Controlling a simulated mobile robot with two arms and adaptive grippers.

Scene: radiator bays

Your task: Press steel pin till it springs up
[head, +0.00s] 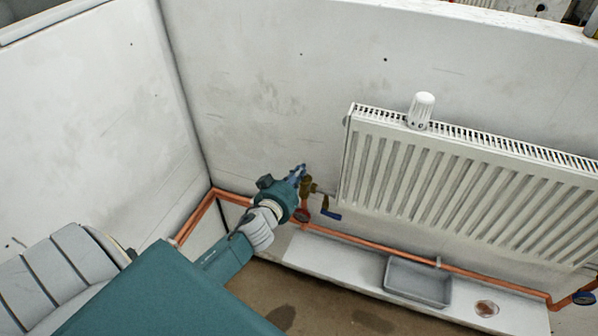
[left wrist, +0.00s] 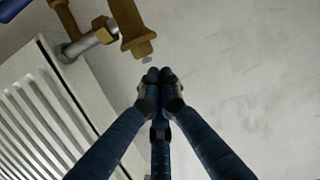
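The steel pin (left wrist: 147,60) is a small grey tip sticking out of the brass valve (left wrist: 138,40) in the left wrist view. In the head view the brass valve (head: 308,188) sits at the radiator's lower left, and the pin is too small to make out. My left gripper (head: 300,172) is beside the valve. In the left wrist view its fingers (left wrist: 154,76) are shut together with nothing between them. The fingertips appear close to the pin; I cannot tell whether they touch it. My right gripper is not in view.
A white radiator (head: 465,190) hangs on the wall, with a white thermostat head (head: 421,110) on top. A blue-handled valve (head: 330,214) is just below the brass valve. Copper pipe (head: 375,247) runs along the wall. A grey tray (head: 418,283) stands on the low ledge.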

